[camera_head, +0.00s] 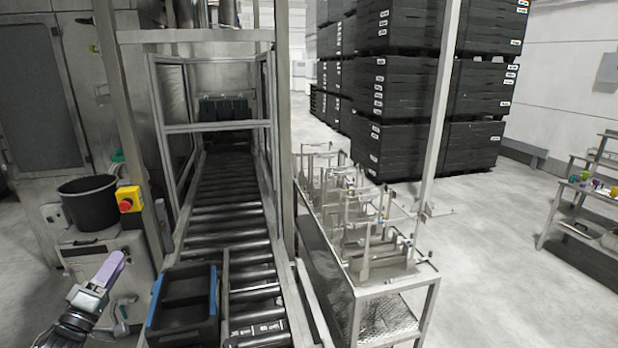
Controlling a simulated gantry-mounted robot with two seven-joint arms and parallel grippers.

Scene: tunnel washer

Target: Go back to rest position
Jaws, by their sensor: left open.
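My left gripper (110,268) shows at the lower left, with a pale purple finger pointing up and to the right. It is open, and nothing shows in it. It is in front of a grey machine cabinet, to the left of a black crate with blue edges (212,306). A gap shows between the gripper and the crate. The crate stands on the near end of the roller conveyor (222,190), and its visible inside looks empty. My right gripper is out of view.
A black bucket (92,205) and a yellow box with a red button (129,199) are above my left gripper. A metal rack with fixtures (395,290) stands right of the conveyor. Tall black crate stacks (415,105) stand behind. Open floor lies at right, before a shelf (592,196).

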